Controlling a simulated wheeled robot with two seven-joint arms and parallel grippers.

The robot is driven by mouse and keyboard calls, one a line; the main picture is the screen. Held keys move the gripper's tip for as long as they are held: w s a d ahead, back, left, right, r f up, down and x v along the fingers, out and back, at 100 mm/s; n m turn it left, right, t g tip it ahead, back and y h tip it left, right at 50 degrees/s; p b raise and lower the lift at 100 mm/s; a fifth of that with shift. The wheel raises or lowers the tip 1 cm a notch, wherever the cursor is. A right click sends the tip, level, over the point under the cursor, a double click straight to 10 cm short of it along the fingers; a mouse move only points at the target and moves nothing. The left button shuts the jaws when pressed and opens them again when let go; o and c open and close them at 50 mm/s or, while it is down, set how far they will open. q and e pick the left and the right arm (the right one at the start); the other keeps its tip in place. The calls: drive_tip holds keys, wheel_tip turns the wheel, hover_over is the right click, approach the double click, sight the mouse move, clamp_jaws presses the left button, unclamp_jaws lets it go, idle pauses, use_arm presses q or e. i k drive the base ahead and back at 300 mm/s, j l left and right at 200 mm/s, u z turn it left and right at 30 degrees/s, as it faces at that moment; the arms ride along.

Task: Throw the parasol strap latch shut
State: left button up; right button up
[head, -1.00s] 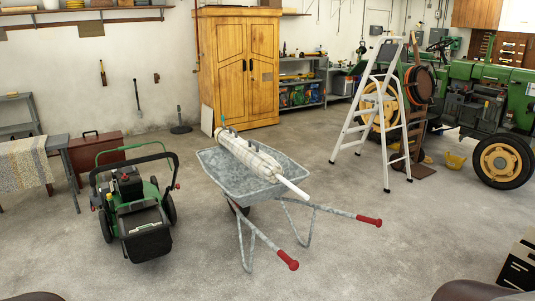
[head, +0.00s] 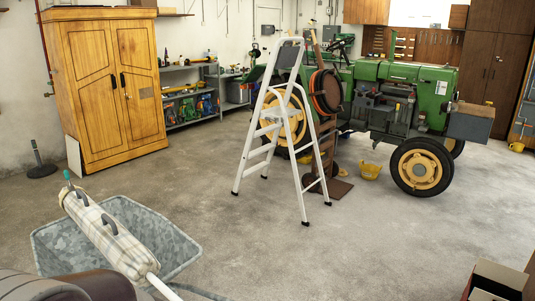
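The rolled parasol (head: 105,236) lies in the wheelbarrow (head: 190,245) at the lower left of the head view. It has pale checked cloth, a green tip at its far end and a white pole at its near end. Two dark curved pieces stand up on it, one near the far end (head: 80,193) and one near the middle (head: 109,223). I cannot tell which is the strap latch, or whether it is open or shut. Neither of my grippers is in view. A dark rounded part, probably of my own arm, covers the near left side of the wheelbarrow.
A white stepladder (head: 301,150) stands mid-floor before the green tractor (head: 400,100). A wooden cabinet (head: 105,85) stands at the back left. An open box (head: 497,283) is at the lower right. The floor between wheelbarrow, ladder and box is clear.

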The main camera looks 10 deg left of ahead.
sight(66, 173)
drive_tip(key=i+l+z, duration=0.2)
drive_tip(key=i+z, duration=0.2)
drive_tip(key=i, duration=0.7)
drive_tip(key=i+j+z, duration=0.15)
drive_tip(key=i+z, duration=0.25)
drive_tip(key=i, duration=0.7)
drive_tip(key=i+u, duration=0.85)
drive_tip(key=i+l+u, duration=0.2)
drive_tip(key=u, duration=0.2)
drive_tip(key=i+j+u, duration=0.2)
drive_tip(key=u, duration=0.2)
drive_tip(key=i+u, duration=1.2)
drive_tip(key=i+l+u, duration=0.2)
drive_tip(key=u, duration=0.2)
drive_tip(key=i+l+u, duration=0.15)
drive_tip(key=i+u, duration=0.2)
drive_tip(key=i+l+u, duration=0.65)
drive_tip(key=i+l+z, duration=0.1)
drive_tip(key=i, duration=0.4)
drive_tip(key=i+l+z, duration=0.1)
drive_tip(key=i, duration=0.45)
drive_tip(key=l, duration=0.15)
